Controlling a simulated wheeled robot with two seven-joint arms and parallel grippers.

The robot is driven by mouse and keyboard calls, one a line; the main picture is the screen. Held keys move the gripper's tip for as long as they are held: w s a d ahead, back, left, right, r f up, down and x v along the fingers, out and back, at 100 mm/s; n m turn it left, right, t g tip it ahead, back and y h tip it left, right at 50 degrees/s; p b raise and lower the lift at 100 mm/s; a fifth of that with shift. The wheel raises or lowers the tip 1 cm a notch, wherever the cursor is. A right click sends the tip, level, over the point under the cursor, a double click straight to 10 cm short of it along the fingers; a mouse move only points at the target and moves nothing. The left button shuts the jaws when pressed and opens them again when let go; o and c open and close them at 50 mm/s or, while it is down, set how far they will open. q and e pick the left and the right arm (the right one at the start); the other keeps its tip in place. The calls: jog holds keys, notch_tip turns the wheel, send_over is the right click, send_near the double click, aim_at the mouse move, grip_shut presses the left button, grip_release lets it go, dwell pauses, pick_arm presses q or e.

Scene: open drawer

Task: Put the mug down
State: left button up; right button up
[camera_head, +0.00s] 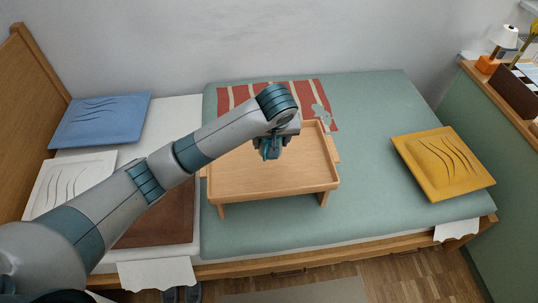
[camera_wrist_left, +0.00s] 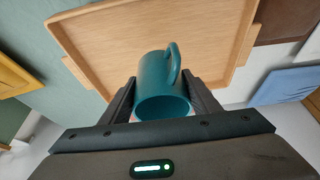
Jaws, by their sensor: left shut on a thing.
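A teal mug (camera_wrist_left: 161,85) sits between the two fingers of my left gripper (camera_wrist_left: 163,98), which is shut on its body. In the left wrist view the mug's open mouth faces the camera and its handle points up in the picture. In the head view my left gripper (camera_head: 270,148) is over the wooden bed tray (camera_head: 230,185), near its back right part, and the mug is mostly hidden there. I cannot tell whether the mug touches the tray. The tray also shows in the left wrist view (camera_wrist_left: 100,50), with its surface bare around the mug. My right gripper is not in view.
The tray stands on legs on a bed with a green cover (camera_head: 380,110). A yellow cushion (camera_head: 443,163) lies to the right, a blue cushion (camera_head: 100,120) and a white cushion (camera_head: 62,178) to the left. A striped red cloth (camera_head: 235,97) lies behind the tray.

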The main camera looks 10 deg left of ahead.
pick_arm(q)
jog(key=shift+d+f, duration=0.3)
jog(key=shift+d, duration=0.05)
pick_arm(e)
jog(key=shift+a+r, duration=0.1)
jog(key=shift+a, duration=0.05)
pick_arm(q)
jog(key=shift+a, duration=0.1)
